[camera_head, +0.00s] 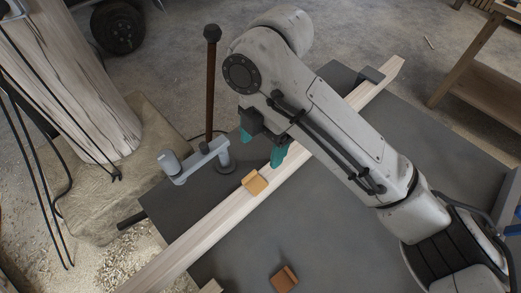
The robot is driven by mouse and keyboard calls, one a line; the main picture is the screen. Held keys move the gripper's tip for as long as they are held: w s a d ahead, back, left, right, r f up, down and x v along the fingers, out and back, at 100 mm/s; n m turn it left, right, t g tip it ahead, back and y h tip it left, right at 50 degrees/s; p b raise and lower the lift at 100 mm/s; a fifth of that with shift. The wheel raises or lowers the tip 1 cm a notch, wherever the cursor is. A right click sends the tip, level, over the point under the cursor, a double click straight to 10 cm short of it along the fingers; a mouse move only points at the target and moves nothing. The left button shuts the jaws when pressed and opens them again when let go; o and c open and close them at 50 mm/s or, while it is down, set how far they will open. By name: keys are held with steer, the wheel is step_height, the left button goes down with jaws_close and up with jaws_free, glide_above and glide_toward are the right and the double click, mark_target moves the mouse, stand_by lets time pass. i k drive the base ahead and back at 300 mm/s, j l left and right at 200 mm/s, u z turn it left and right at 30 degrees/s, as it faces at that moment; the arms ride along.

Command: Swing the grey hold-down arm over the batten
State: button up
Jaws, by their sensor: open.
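The grey hold-down arm (200,161) lies at the left side of the dark bench top. Its right end meets a round grey post (224,158) beside the batten. Its left end carries an upright grey knob (169,162) and points away from the batten. The pale wooden batten (215,215) runs diagonally from lower left to upper right, partly hidden behind my arm. My gripper (262,147) has teal fingertips, is open and appears empty. It is right of and above the hold-down arm in the picture, apart from the knob.
A tan block (254,182) sits at the batten near the post. An orange-brown block (285,278) lies on the bench top (270,235). A tall brown rod with a ball top (210,90) rises behind the hold-down arm. A large log (75,85) stands at left.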

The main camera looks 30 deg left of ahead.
mark_target(207, 151)
steer(key=l+u, duration=0.15)
steer(key=u, duration=0.3)
steer(key=l+u, duration=0.15)
steer(key=u, duration=0.25)
steer(key=k, duration=0.05)
